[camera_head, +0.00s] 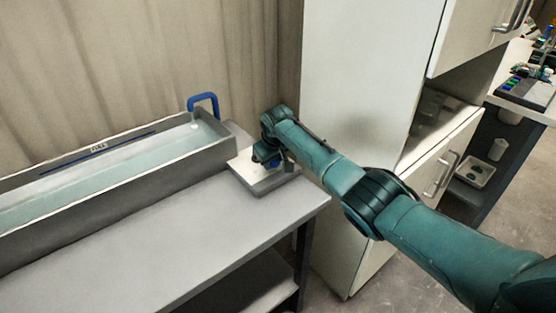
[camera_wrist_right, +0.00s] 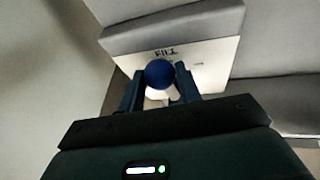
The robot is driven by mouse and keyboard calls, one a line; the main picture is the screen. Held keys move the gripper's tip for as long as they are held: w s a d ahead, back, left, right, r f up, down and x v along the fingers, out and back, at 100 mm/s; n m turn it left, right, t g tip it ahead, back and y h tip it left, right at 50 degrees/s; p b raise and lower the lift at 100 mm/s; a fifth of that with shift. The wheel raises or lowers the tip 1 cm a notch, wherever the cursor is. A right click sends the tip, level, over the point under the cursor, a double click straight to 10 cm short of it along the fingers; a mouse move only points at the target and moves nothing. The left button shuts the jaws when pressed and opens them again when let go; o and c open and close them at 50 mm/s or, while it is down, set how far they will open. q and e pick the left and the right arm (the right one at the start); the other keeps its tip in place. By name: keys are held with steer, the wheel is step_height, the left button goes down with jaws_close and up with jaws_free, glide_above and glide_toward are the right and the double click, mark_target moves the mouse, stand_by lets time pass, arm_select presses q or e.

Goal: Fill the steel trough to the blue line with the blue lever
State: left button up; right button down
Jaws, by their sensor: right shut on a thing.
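The long steel trough (camera_head: 120,199) stands on the bench at the left of the head view, with pale water (camera_head: 100,183) in it. A blue line (camera_head: 100,154) runs along its inner back wall, and the water surface looks below it. A blue spout (camera_head: 204,99) arches over the trough's right end, with a pale spot on the water beneath. My right gripper (camera_head: 268,157) is at the lever box (camera_head: 262,186) right of the trough. In the right wrist view its fingers are shut on the round blue lever knob (camera_wrist_right: 159,73), before a plate marked FILL. The lever's shaft is mostly hidden.
The grey bench top (camera_head: 150,240) is clear in front of the trough. A beige curtain (camera_head: 120,50) hangs behind the trough.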

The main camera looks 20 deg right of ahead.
steer(key=c, duration=1)
jaws_free()
steer(key=shift+s+r+p, duration=0.2)
steer(key=shift+r+p, duration=0.1)
steer(key=shift+r, duration=0.35)
steer(key=v, duration=1.1)
steer(key=shift+s+r+p, duration=0.25)
steer(key=shift+r+p, duration=0.1)
steer(key=shift+p, duration=0.1)
